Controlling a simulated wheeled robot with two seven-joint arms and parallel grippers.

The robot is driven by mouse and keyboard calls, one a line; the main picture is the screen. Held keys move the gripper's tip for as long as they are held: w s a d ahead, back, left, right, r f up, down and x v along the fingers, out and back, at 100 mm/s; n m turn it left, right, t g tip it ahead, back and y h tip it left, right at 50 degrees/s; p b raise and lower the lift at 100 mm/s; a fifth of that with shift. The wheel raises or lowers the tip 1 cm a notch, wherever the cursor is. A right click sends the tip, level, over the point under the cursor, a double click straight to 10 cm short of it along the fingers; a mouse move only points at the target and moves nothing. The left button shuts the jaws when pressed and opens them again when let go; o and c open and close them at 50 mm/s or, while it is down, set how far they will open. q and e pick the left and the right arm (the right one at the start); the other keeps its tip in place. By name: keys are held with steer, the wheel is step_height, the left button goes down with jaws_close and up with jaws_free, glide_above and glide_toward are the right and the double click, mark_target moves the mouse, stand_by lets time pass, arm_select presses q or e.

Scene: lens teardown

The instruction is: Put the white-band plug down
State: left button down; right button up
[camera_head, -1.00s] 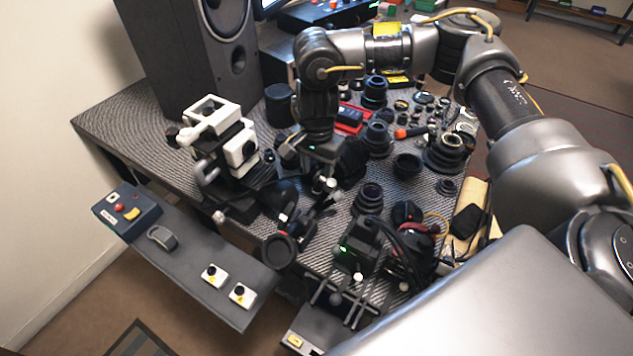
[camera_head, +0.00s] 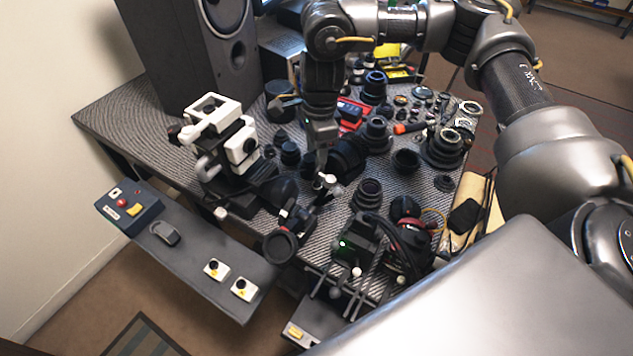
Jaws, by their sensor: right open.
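My right gripper (camera_head: 321,166) hangs down from the upper middle over the table, fingers pointing down, open. Just below its fingertips is a small white-topped piece (camera_head: 327,182) on a dark stand. I cannot tell whether they touch. A small dark piece with a light band (camera_head: 284,213) lies to the lower left of the gripper. Things are too small here to say for sure which one is the white-band plug. My left gripper is not in view.
The patterned table (camera_head: 125,115) is crowded with lens parts (camera_head: 376,132) right of the gripper. A white-and-black microscope-like device (camera_head: 238,145) stands to the left. A black device with a green light (camera_head: 352,243) is at the front.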

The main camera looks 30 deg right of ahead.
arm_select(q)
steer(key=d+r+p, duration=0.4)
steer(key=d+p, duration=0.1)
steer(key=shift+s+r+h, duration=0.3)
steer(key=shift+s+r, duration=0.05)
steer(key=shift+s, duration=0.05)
arm_select(e)
steer(key=d+m, duration=0.1)
steer(key=m, duration=1)
steer(key=d+m+y, duration=0.1)
steer(key=m, duration=1.1)
steer(key=d+f+m+y, duration=0.1)
steer(key=m, duration=1)
steer(key=shift+s+m, duration=0.15)
steer(key=shift+m, duration=0.25)
